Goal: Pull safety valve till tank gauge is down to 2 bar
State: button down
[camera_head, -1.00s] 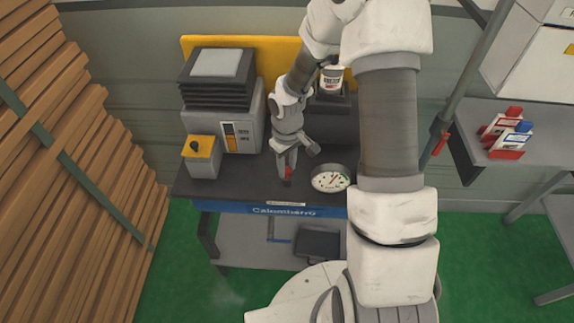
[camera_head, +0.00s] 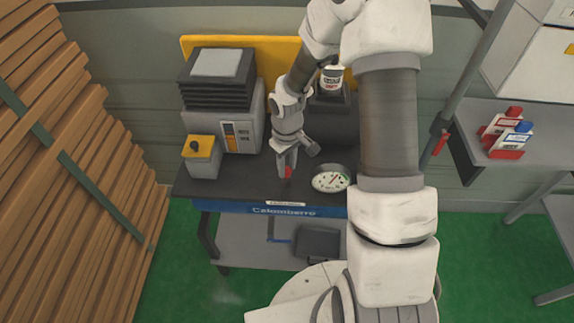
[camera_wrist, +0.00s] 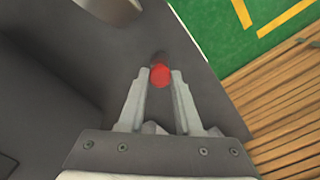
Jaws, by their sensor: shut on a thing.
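The red safety valve (camera_wrist: 160,75) stands up from the dark bench top, between the fingertips of my gripper (camera_wrist: 160,82) in the wrist view. In the head view my gripper (camera_head: 286,170) points down at the bench, shut on the red valve (camera_head: 288,172), which is partly hidden by the fingers. The round white tank gauge (camera_head: 330,179) with a red needle and a green mark lies just right of my gripper. Its numbers are too small to read.
A grey machine (camera_head: 235,110) and a small yellow-topped box (camera_head: 202,155) stand left on the bench (camera_head: 255,188). Stacked wood (camera_head: 60,190) fills the far left. My arm covers the bench's right part.

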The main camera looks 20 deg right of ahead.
aim_at(287, 170)
jog(key=shift+r+p, duration=0.3)
jog(key=shift+r, duration=0.5)
jog(key=c, duration=0.6)
grip_release()
notch_tip(287, 170, up, 17)
jog(key=shift+r, duration=0.2)
